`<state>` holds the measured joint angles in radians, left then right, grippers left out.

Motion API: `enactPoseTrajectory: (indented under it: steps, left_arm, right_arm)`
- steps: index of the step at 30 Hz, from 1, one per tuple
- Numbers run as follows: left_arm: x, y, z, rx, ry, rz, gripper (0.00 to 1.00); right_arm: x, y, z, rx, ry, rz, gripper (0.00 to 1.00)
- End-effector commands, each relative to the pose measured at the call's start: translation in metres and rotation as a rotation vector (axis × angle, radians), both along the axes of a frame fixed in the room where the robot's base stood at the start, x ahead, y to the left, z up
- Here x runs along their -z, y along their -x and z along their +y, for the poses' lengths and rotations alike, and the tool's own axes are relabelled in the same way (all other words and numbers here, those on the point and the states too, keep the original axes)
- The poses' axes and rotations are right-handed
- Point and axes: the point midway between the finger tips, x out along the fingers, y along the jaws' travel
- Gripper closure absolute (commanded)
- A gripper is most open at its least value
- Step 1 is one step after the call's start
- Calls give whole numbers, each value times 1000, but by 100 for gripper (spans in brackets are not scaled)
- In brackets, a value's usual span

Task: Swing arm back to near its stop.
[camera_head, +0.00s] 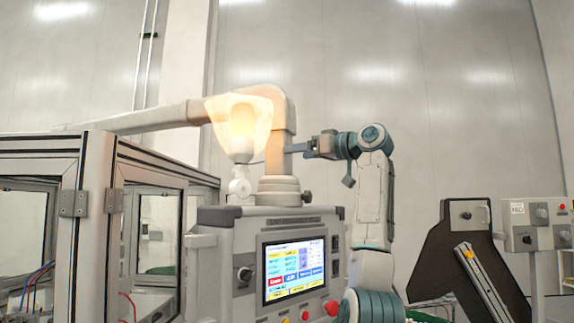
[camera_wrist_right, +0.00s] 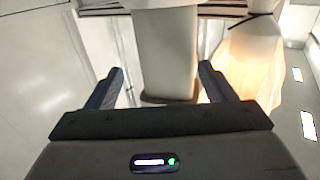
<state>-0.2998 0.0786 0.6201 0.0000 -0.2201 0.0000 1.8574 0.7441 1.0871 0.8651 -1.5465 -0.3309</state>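The swing arm (camera_head: 170,118) is a beige tube. It runs in from the left and bends down into a thick post (camera_head: 277,150) on top of the control panel housing. My right gripper (camera_head: 290,147) comes in from the right at the post's right side. In the right wrist view my right gripper (camera_wrist_right: 160,82) is open, with one finger on each side of a pale upright post (camera_wrist_right: 165,55). I see gaps beside the post; whether a finger touches it I cannot tell. The arm's stop cannot be made out. My left gripper is not in view.
A glowing lamp with a pale shade (camera_head: 240,122) stands just left of the post. Below is a control panel with a lit screen (camera_head: 293,270). A framed glass enclosure (camera_head: 100,215) fills the left. A dark slanted bracket (camera_head: 465,250) stands at right.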

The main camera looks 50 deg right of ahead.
Motion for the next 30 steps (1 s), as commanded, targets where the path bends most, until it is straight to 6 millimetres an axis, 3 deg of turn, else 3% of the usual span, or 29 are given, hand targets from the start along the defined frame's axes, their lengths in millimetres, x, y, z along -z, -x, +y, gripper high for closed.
enactPoseTrajectory:
  steps: [1, 6, 17, 28, 30]
  left_arm:
    - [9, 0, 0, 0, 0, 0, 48]
    - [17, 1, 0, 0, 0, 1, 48]
    - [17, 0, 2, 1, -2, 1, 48]
    - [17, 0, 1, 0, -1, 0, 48]
    - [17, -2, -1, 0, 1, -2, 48]
  right_arm:
    - [3, 11, -2, 1, 0, -4, 24]
    - [2, 31, -4, -1, 1, 0, 24]
    - [-1, 38, -5, -1, 0, 1, 24]
    - [1, 36, -4, -2, 1, 3, 94]
    - [2, 35, -4, -2, 1, 7, 100]
